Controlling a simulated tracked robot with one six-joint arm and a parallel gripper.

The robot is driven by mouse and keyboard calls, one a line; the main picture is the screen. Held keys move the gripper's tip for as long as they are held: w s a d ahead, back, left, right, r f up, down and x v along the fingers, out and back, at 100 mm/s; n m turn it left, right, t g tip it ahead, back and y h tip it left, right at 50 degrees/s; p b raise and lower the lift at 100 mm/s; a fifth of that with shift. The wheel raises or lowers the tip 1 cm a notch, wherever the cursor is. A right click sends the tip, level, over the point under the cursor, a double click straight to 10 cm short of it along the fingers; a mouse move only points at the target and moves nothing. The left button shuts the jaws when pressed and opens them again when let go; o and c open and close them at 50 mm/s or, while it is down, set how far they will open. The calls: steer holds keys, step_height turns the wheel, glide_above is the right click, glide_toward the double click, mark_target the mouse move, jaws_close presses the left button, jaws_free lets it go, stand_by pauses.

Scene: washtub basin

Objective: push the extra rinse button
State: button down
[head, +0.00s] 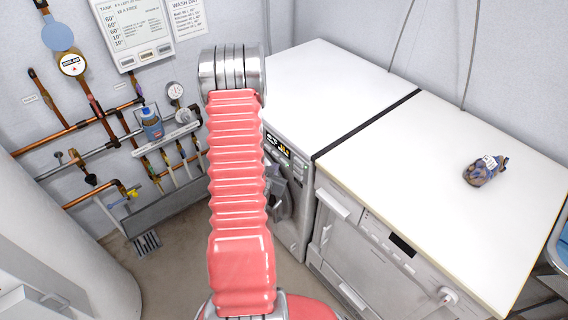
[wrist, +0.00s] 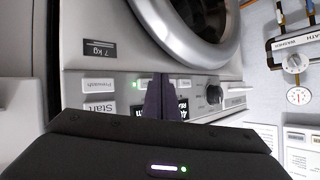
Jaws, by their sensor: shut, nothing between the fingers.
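The washing machine's control panel (wrist: 236,88) fills the middle of the wrist view. It has a Prewash button (wrist: 97,85), a Start button (wrist: 100,108) and a dark round knob (wrist: 214,94). More pale buttons sit in the Prewash row, one (wrist: 185,84) just right of my fingers. I cannot read which is extra rinse. My gripper (wrist: 162,84) is shut and empty, its dark fingers in front of the panel, covering part of the button row and the display. I cannot tell whether they touch. In the head view my arm partly hides the washing machine (head: 296,200).
A white dryer-like machine (head: 350,245) stands right of the washer, with a small patterned object (head: 485,171) on top. Copper pipes and valves (head: 75,140) line the left wall. The round washer door (wrist: 195,25) is close to my fingers in the wrist view.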

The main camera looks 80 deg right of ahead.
steer(key=shift+w+a, duration=0.25)
steer(key=shift+w+a, duration=1.9)
steer(key=shift+a, duration=0.3)
